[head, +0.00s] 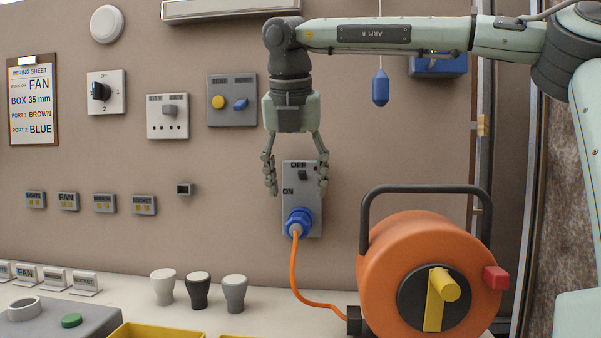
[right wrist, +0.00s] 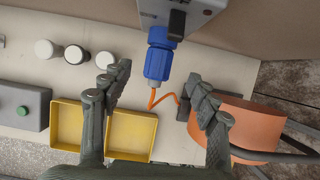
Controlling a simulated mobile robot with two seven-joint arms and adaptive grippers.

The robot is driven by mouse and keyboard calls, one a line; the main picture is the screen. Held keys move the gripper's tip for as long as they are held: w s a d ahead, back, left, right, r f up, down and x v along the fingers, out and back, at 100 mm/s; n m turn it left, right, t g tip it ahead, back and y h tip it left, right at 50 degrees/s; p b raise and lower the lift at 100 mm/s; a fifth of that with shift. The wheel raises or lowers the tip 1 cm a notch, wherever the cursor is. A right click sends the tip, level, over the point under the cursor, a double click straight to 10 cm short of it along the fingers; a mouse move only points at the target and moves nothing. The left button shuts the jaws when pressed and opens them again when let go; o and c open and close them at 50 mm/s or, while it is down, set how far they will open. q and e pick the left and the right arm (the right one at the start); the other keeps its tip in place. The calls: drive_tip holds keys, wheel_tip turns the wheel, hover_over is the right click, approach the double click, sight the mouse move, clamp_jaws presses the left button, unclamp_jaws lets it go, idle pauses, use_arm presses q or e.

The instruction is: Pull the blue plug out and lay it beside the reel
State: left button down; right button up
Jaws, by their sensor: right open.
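The blue plug (head: 298,221) sits in the grey switched socket box (head: 301,175) on the wall, with an orange cable (head: 298,268) running down from it to the reel. The orange reel (head: 385,262) stands on the bench to the right, with a black handle and a yellow crank. My right gripper (head: 296,186) hangs pointing down in front of the socket box, above the plug, open and empty. In the right wrist view the blue plug (right wrist: 158,58) shows beyond and between the open fingers (right wrist: 160,100), not held. My left gripper is not in view.
Several small knobs (head: 198,291) stand on the bench left of the reel. Yellow trays (right wrist: 132,132) lie near the front edge. A blue pendant (head: 380,88) hangs above the reel.

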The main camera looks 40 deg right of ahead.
sight(298, 214)
drive_tip(key=x, duration=0.7)
drive_tip(key=shift+a, duration=0.1)
drive_tip(key=shift+s, duration=0.1)
clamp_jaws()
idle(0.5)
